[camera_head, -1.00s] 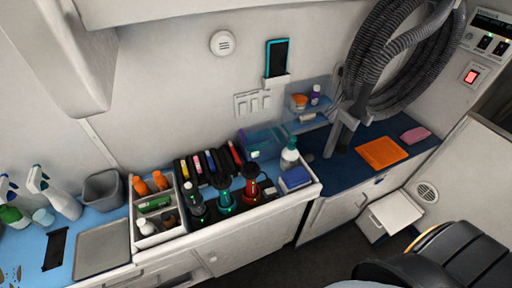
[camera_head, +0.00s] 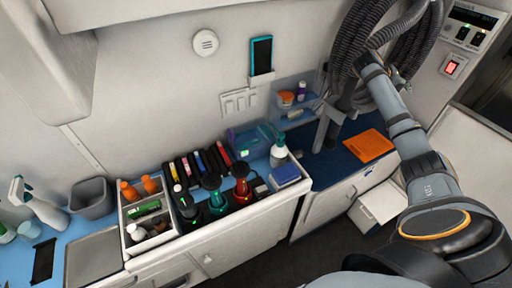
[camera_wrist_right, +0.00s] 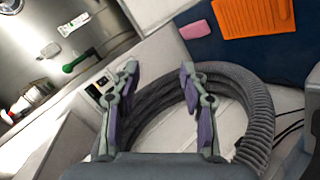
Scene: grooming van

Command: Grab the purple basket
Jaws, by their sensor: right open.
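No clear purple basket shows. The nearest match is a translucent purple-and-teal bin (camera_head: 252,139) at the back of the counter against the wall, in the head view. My right arm comes in from the lower right and reaches up to the coiled grey hose, well to the right of and above that bin. In the right wrist view my right gripper (camera_wrist_right: 158,72) has its two fingers spread apart with nothing between them, in front of the hose (camera_wrist_right: 255,105). The bin is not seen in the wrist view. My left gripper is not in view.
A small wall shelf (camera_head: 299,107) and an orange mat (camera_head: 369,145) are further right. The dark floor in front is clear.

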